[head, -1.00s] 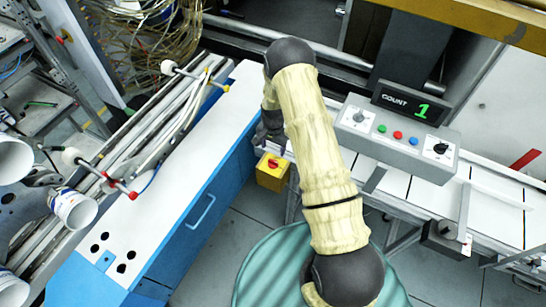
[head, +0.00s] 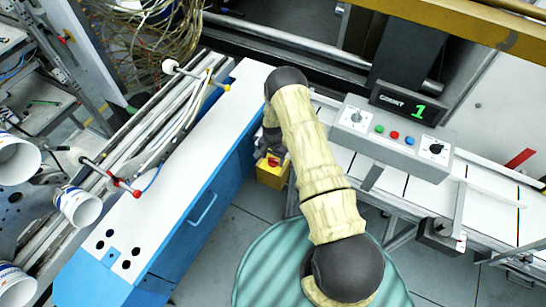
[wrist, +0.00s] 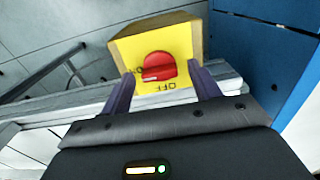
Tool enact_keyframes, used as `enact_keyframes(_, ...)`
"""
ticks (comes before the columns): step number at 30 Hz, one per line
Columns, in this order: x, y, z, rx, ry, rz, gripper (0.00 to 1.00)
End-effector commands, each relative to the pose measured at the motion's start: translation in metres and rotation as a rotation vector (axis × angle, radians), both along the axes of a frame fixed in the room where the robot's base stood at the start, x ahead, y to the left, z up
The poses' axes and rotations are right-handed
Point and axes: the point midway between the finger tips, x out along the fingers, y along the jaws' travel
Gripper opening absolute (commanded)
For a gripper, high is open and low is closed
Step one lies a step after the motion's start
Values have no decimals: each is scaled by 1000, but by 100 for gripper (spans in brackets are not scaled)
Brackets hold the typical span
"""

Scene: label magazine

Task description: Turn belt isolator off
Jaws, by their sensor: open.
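The belt isolator is a yellow box (head: 271,177) with a red rotary knob, between the blue cabinet and the conveyor in the head view. The wrist view shows its yellow face and the red knob (wrist: 158,66). The knob's raised bar lies roughly left to right in that view. Partly covered lettering shows at its left, and OFF is printed upside down below it. My gripper (wrist: 161,75) is open, with its two purple fingers on either side of the knob and a gap to each side. In the head view my arm partly hides the gripper.
The blue cabinet (head: 205,205) with a white top stands left of the isolator. The conveyor (head: 395,180) and grey control box (head: 392,138), its count display (head: 412,102) reading 1, are to the right. White label rolls (head: 78,207) are at far left.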

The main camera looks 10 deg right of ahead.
Motion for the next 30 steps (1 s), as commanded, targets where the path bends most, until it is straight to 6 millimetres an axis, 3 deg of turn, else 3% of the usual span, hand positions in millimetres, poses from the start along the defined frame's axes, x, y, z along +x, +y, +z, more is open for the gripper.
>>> enact_keyframes(1,0,0,0,0,0,0,60)
enact_keyframes(8,0,0,0,0,0,0,17)
enact_keyframes(20,0,0,-1,0,0,47,17)
enact_keyframes(30,1,0,-4,0,-1,243,17)
